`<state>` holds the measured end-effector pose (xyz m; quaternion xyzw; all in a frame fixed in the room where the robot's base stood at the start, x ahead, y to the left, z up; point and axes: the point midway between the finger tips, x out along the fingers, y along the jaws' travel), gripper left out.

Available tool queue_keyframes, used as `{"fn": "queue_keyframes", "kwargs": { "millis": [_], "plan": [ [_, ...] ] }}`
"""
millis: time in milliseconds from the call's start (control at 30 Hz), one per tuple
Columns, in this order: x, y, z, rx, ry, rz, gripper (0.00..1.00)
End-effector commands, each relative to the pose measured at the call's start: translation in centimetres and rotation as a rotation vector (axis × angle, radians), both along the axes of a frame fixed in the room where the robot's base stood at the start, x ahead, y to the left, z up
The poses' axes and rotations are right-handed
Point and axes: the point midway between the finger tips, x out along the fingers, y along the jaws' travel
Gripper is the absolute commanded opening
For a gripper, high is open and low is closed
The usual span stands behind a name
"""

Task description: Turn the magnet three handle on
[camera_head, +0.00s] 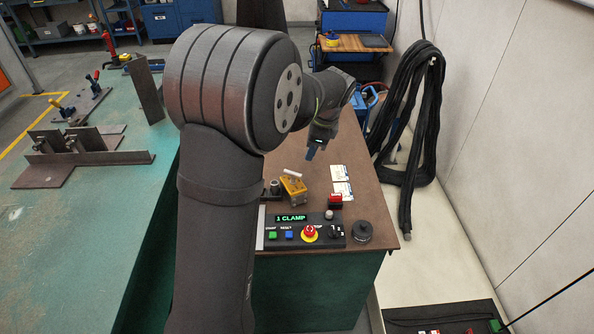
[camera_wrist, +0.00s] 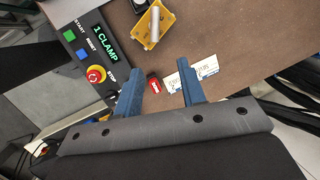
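I cannot tell which thing is the magnet three handle; no label for it is readable. Small fixtures with red and blue handles stand on the green table at the left of the head view, one nearer (camera_head: 62,108) and one behind it (camera_head: 93,82). Their handle positions are too small to tell. My gripper (camera_head: 314,152) is above the brown bench, far to the right of these fixtures. In the wrist view its two blue fingers (camera_wrist: 160,78) are apart with nothing held between them.
Steel plates (camera_head: 85,157) stand on the green table (camera_head: 75,245).

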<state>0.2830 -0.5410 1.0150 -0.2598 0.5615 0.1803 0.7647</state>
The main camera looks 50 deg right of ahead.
Motion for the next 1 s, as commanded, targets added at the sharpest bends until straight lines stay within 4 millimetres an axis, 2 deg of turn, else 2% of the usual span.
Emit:
{"fn": "queue_keyframes", "kwargs": {
  "millis": [33,200,367,567,1000],
  "plan": [
    [-1.1,0.5,1.5,0.011,-0.032,-0.067,0.37],
    [-2.9,1.8,4.2,0.053,-0.112,-0.225,0.37],
    [-3.2,2.2,4.6,0.069,-0.134,-0.269,0.37],
    [-2.0,2.1,2.1,0.072,-0.133,-0.267,0.37],
    [2.1,1.6,-6.6,0.070,-0.132,-0.265,0.37]
  ]
}}
